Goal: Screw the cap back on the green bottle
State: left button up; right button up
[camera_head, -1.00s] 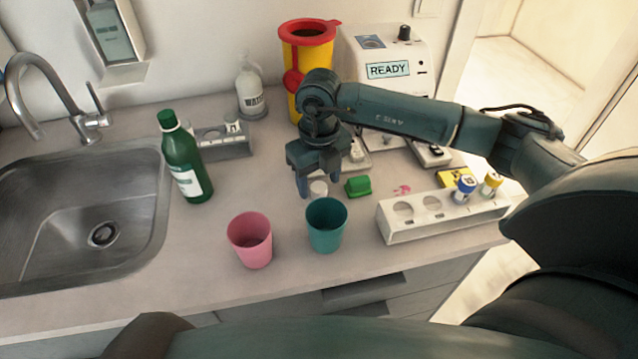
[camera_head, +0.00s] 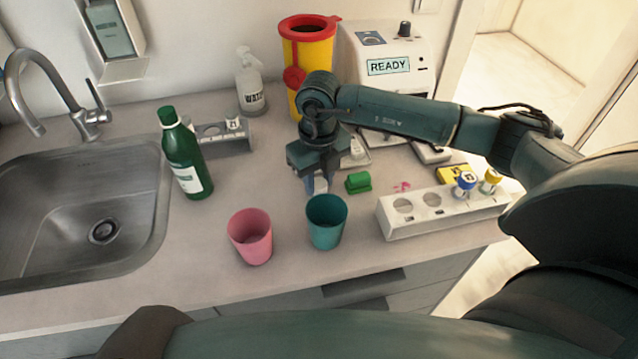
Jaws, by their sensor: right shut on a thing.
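The green bottle (camera_head: 184,160) with a white label stands upright on the counter, right of the sink. My right gripper (camera_head: 317,187) points down at the counter behind the teal cup, well to the right of the bottle. Its fingers are shut on a small whitish thing that looks like the cap (camera_head: 320,185); the fingers partly hide it. My left gripper is not in view.
A pink cup (camera_head: 250,238) and a teal cup (camera_head: 326,222) stand in front. A green block (camera_head: 358,183) and a white rack (camera_head: 410,225) are to the right. A grey rack (camera_head: 226,145) is behind the bottle. The counter between bottle and gripper is clear.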

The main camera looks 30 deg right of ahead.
aim_at(319, 183)
jog(key=shift+r, duration=0.1)
jog(key=shift+c, duration=0.2)
notch_tip(319, 183, up, 10)
jog(key=b, duration=0.1)
jog(key=shift+b, duration=0.35)
dwell(0.4)
